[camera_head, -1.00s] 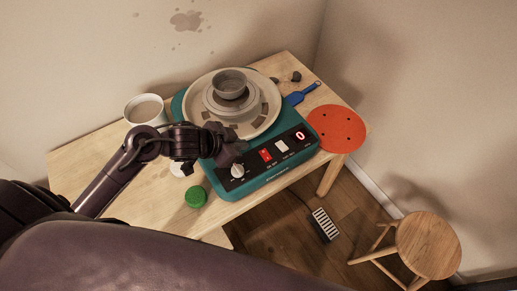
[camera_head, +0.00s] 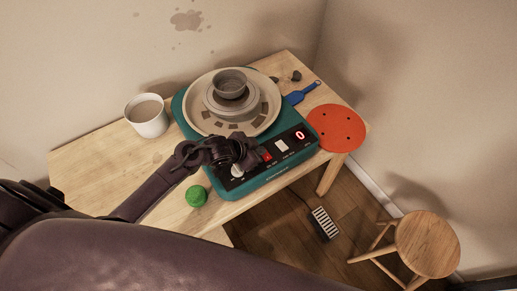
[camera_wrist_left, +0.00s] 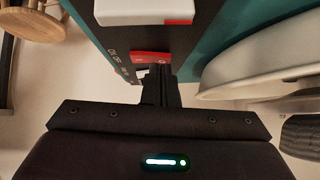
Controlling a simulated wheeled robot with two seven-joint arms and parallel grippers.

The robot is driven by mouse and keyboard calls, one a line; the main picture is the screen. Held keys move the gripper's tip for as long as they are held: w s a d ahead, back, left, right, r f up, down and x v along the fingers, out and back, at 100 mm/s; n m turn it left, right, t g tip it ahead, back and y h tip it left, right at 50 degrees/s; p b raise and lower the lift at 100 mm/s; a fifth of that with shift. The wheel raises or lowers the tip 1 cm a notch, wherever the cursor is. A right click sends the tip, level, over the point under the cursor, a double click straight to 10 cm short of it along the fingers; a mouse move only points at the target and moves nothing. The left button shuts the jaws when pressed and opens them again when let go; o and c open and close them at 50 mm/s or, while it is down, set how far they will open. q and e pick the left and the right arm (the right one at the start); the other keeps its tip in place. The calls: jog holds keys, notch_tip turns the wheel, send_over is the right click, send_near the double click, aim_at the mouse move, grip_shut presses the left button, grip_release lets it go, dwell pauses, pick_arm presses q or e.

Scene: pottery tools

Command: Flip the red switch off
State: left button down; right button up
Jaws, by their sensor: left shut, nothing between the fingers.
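The red switch (camera_head: 267,156) is on the black front panel of the teal pottery wheel (camera_head: 257,183), between the knob and a white switch. My left gripper (camera_head: 256,154) is shut and empty, just left of the red switch and partly covering it. In the left wrist view the gripper's fingertips (camera_wrist_left: 158,72) are right at the near edge of the red switch (camera_wrist_left: 150,57). I cannot tell whether they touch it. A white switch (camera_wrist_left: 145,10) with a red edge lies beyond. The red display (camera_head: 299,135) reads 0. My right gripper is not in view.
A grey bowl (camera_head: 229,83) stands on the wheel head. A white cup (camera_head: 147,116) is at the left, and a green lump (camera_head: 196,196) lies at the table's front edge. A red disc (camera_head: 336,129) and a blue tool (camera_head: 300,94) lie at the right.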

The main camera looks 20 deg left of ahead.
pick_arm(q)
jog(key=shift+w+a+p, duration=0.1)
jog(key=shift+p, duration=0.25)
jog(key=shift+f, duration=0.15)
jog(key=shift+s+d+r+p, duration=0.2)
jog(key=shift+s+d+p, duration=0.1)
jog(key=shift+s+d, duration=0.35)
jog(key=shift+w, duration=0.15)
